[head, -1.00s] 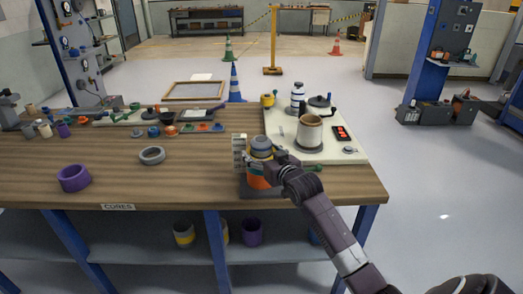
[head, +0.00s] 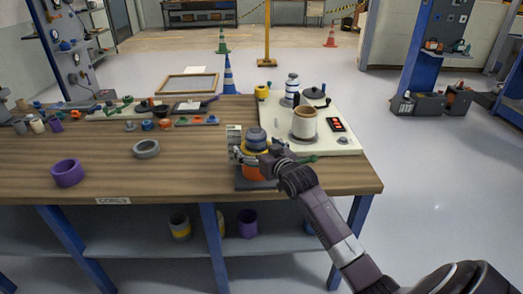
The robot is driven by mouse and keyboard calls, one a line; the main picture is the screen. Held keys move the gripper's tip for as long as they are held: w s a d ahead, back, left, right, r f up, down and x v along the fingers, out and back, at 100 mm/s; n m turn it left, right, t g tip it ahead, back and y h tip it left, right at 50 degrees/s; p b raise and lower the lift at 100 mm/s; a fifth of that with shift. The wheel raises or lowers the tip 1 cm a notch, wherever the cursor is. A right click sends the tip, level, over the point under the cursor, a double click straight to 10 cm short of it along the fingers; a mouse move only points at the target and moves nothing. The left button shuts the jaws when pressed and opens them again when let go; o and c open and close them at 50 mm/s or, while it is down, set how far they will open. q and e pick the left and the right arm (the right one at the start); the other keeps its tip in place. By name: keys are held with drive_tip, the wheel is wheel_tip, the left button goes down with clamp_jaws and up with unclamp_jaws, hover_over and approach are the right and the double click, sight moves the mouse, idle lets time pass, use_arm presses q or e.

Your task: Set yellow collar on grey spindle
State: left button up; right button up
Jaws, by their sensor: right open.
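The grey spindle (head: 256,134) stands upright on a dark base near the front right of the bench. A yellow collar (head: 257,146) sits around it below the grey top, above an orange band (head: 255,172). My right gripper (head: 252,157) comes in from the lower right. Its jaws are open on either side of this stack and hide part of the collar and the orange band. Whether the fingers touch the collar cannot be told. My left gripper is not in view.
A pale board (head: 335,145) with a beige cylinder (head: 304,122) and a bottle stands behind right. Another small yellow piece (head: 261,92) is behind. The front middle is clear.

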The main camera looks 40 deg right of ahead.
drive_tip(key=v, duration=1.1)
drive_tip(key=shift+s, duration=0.4)
